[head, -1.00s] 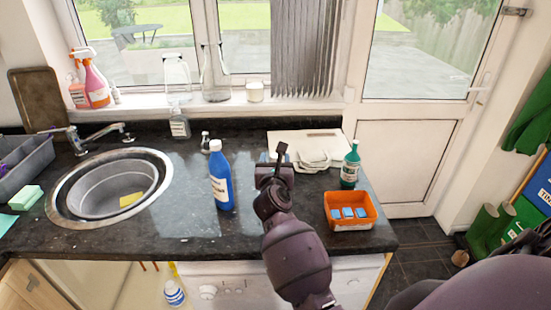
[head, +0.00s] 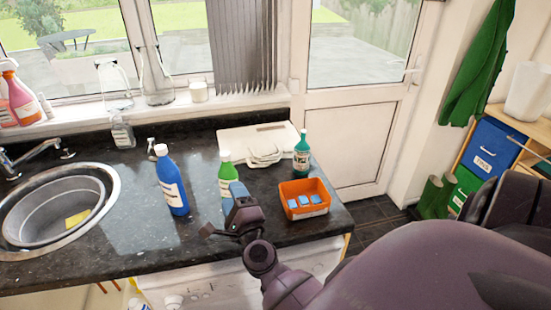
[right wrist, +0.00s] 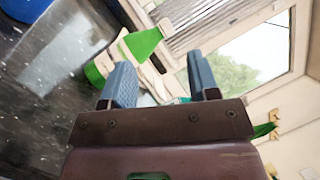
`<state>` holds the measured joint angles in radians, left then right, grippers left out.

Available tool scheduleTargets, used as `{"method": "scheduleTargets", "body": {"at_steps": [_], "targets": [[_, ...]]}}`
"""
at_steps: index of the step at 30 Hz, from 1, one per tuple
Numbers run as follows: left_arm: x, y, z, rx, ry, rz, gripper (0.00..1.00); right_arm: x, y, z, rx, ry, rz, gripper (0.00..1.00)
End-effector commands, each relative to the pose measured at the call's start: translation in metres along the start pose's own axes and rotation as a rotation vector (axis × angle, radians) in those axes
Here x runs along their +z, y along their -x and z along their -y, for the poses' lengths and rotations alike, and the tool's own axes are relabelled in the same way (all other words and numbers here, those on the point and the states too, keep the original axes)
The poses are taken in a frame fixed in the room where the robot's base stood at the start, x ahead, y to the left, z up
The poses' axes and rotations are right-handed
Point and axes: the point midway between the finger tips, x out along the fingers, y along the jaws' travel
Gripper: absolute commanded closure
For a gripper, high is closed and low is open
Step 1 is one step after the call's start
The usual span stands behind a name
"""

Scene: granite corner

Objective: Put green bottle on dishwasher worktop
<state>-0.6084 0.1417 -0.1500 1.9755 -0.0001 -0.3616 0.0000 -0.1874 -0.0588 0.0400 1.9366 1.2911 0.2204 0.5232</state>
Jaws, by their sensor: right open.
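A light green bottle (head: 226,172) with a white cap and pale label stands upright on the dark granite worktop (head: 130,232). My right gripper (head: 238,196) is open, just in front of it, and hides its lower part. In the right wrist view the green bottle (right wrist: 143,43) shows beyond the left finger; I cannot tell whether it touches the open gripper (right wrist: 161,78). A darker teal-green bottle (head: 302,158) stands further right. A white appliance front (head: 205,285) is under the worktop. My left gripper is not in view.
A blue bottle (head: 172,183) stands left of the green one. An orange tub (head: 304,199) with blue tablets is at the right, below pale boards (head: 258,142). The sink (head: 60,205) is at the left. The front worktop between sink and gripper is clear.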

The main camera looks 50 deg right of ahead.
Motion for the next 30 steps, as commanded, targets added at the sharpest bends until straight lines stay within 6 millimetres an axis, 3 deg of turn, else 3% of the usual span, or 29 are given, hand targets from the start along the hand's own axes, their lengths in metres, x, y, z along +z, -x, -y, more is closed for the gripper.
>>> {"method": "scheduleTargets", "body": {"at_steps": [10, 18, 24, 30], "targets": [[0.0, 0.0, 0.0, 0.0, 0.0, 0.0, 0.57, -0.008, 0.091, -0.071, 0.22, 0.932, 0.363, 0.45], [0.0, 0.0, 0.0, 0.0, 0.0, 0.0, 0.57, -0.044, 0.174, -0.12, 0.395, 1.558, 0.671, 0.45], [0.0, 0.0, 0.0, 0.0, 0.0, 0.0, 0.57, -0.069, 0.215, -0.135, 0.477, 1.848, 0.834, 0.45], [0.0, 0.0, 0.0, 0.0, 0.0, 0.0, 0.57, -0.076, 0.226, -0.138, 0.498, 1.924, 0.878, 0.45]]}}
